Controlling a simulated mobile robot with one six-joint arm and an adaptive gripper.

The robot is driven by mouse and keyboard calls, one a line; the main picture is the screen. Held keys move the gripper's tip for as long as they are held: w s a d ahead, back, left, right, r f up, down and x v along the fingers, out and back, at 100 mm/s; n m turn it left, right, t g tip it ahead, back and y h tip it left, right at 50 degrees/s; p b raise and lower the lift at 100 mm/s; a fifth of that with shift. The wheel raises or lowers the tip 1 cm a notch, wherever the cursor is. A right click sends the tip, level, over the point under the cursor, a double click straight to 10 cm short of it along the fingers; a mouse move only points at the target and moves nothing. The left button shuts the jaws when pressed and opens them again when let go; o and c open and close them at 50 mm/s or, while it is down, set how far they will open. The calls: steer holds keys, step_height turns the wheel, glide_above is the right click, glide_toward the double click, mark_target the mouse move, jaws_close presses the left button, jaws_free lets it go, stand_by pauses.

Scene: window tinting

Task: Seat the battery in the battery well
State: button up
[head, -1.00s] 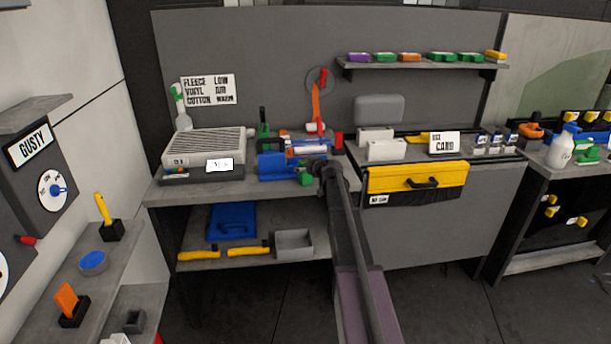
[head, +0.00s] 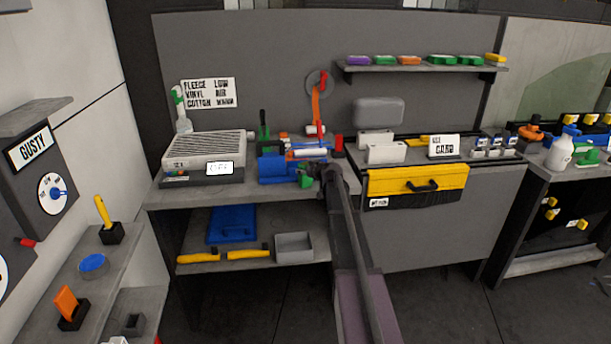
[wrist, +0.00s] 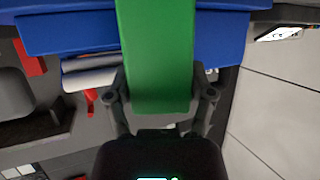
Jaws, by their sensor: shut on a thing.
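My gripper (wrist: 158,100) is shut on a green block (wrist: 158,50), which appears to be the battery. The block reaches up the wrist view from between the fingers and passes in front of a blue body (wrist: 70,32). I cannot tell whether the two touch. In the head view, the green block (head: 305,178) shows small at the end of my arm, by the right end of a blue holder (head: 277,170) on the bench. My gripper (head: 318,172) is partly hidden there by my arm. I cannot make out the battery well.
A grey vented unit (head: 208,150) with a small display stands left of the blue holder. An orange strap-like piece (head: 316,108) rises behind. White blocks (head: 385,153) and a yellow drawer (head: 417,179) are to the right. A lower shelf holds a grey bin (head: 294,247).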

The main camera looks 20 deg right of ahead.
mark_target(306, 164)
steer(key=shift+r, duration=0.2)
step_height(306, 164, up, 3)
steer(key=p, duration=0.3)
steer(key=shift+p, duration=0.3)
steer(key=shift+s+a+r, duration=0.1)
steer(key=shift+s+r, duration=0.15)
steer(key=shift+r, duration=0.05)
steer(key=s+a, duration=0.1)
steer(key=s, duration=0.6)
steer(key=s+a+r+p, duration=0.1)
steer(key=s+a, duration=0.1)
steer(key=s, duration=0.6)
steer(key=shift+a, duration=0.3)
step_height(306, 164, up, 2)
steer(key=p, duration=0.3)
steer(key=shift+r, duration=0.2)
steer(key=shift+s, duration=0.1)
